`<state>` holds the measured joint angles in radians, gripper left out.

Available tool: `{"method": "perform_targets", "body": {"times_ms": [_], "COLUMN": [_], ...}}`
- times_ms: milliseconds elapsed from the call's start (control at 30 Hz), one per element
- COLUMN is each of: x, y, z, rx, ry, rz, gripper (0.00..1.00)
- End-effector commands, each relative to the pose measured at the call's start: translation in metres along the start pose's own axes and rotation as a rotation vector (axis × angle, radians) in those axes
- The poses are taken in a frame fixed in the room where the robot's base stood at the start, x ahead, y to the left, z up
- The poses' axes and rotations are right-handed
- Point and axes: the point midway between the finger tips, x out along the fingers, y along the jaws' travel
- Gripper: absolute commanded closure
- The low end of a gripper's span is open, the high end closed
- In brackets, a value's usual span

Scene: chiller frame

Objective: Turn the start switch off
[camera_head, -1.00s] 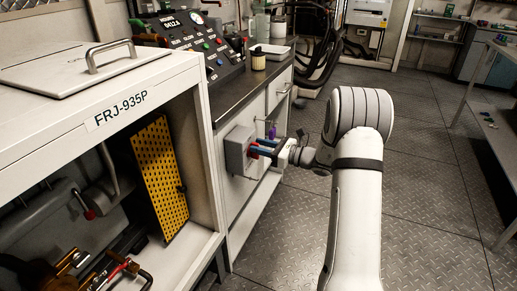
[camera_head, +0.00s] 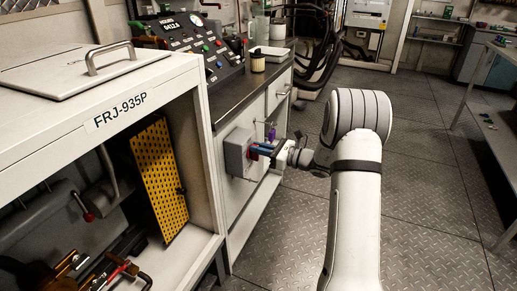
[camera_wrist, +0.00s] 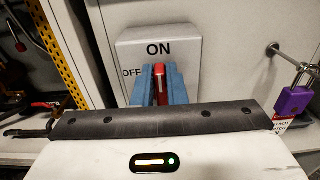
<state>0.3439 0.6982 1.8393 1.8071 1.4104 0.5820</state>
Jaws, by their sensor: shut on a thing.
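The start switch is a grey box (camera_head: 238,153) on the front of the counter cabinet. In the wrist view the box (camera_wrist: 185,48) carries the words ON at its top and OFF at its left. Its red handle (camera_wrist: 161,84) stands between the two blue fingers of my gripper (camera_wrist: 158,88). My gripper (camera_head: 262,150) is shut on the handle, close in front of the box. The fingers hide much of the handle's base and the lower box face. The handle shows just below the word ON; its exact angle is hard to tell.
A purple padlock (camera_wrist: 293,100) with a tag hangs right of the switch. A yellow perforated panel (camera_head: 160,180) stands in the open cabinet at left. A control panel (camera_head: 190,45) sits on the counter above. The floor (camera_head: 435,200) to the right is clear.

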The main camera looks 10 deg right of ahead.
Motion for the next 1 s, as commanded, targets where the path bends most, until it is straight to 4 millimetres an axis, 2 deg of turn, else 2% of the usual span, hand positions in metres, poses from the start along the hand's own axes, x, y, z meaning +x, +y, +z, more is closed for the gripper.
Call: {"method": "perform_targets", "body": {"times_ms": [367, 1000], "x": [0.000, -0.001], "y": [0.003, 0.016], "z": [-0.002, -0.012], "rx": [-0.162, -0.759], "ry": [-0.002, -0.002], "rz": [0.001, -0.002], "gripper": [1.00, 1.00]}}
